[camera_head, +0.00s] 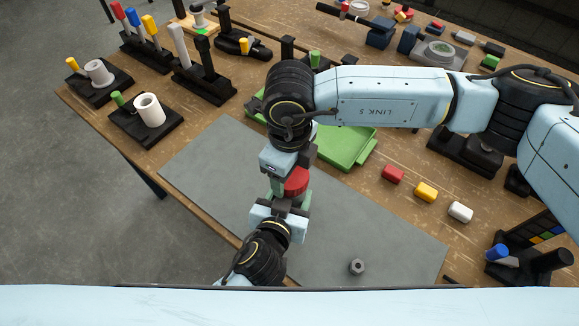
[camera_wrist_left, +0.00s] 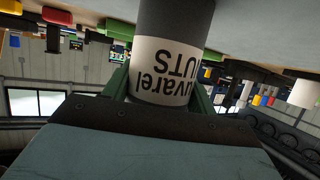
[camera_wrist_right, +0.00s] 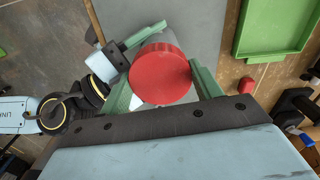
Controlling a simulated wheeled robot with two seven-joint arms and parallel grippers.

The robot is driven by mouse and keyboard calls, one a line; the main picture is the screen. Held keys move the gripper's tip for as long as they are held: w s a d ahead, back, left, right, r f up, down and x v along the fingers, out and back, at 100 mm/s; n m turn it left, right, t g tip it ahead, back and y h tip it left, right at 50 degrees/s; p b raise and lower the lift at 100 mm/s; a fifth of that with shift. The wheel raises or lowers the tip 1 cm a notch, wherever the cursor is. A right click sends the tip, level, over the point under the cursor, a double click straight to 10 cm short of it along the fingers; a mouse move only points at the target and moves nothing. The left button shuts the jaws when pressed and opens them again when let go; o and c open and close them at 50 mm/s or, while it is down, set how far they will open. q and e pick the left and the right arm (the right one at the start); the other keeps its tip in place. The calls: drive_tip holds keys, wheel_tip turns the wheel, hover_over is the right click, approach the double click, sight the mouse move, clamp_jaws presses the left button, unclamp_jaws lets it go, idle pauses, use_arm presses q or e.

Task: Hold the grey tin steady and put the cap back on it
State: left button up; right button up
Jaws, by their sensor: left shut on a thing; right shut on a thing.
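The grey tin (camera_wrist_left: 175,18) with a white lettered label fills the middle of the left wrist view, between the green fingers of my left gripper (camera_wrist_left: 165,85). In the head view my left gripper (camera_head: 287,200) is low, just below the red cap (camera_head: 296,181). My right gripper (camera_head: 284,178) reaches down from above and is shut on the cap. The right wrist view shows the round red cap (camera_wrist_right: 160,75) between its green fingers. The tin is mostly hidden in the head view. I cannot tell whether the cap touches the tin's rim.
A grey mat (camera_head: 205,165) lies below the grippers, mostly clear, with a hex nut (camera_head: 357,266) on it. A green tray (camera_head: 345,150) is behind. Red (camera_head: 392,174), yellow (camera_head: 426,192) and white (camera_head: 460,212) blocks lie to the right. Black holders stand at the back left.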

drive_tip(key=shift+f, duration=0.4)
drive_tip(key=shift+s+d+f, duration=0.1)
drive_tip(key=shift+d+f, duration=0.05)
drive_tip(key=shift+f, duration=0.25)
drive_tip(key=shift+r, duration=0.3)
idle(0.3)
drive_tip(key=shift+s+r, duration=0.25)
drive_tip(key=shift+r, duration=0.1)
idle(0.7)
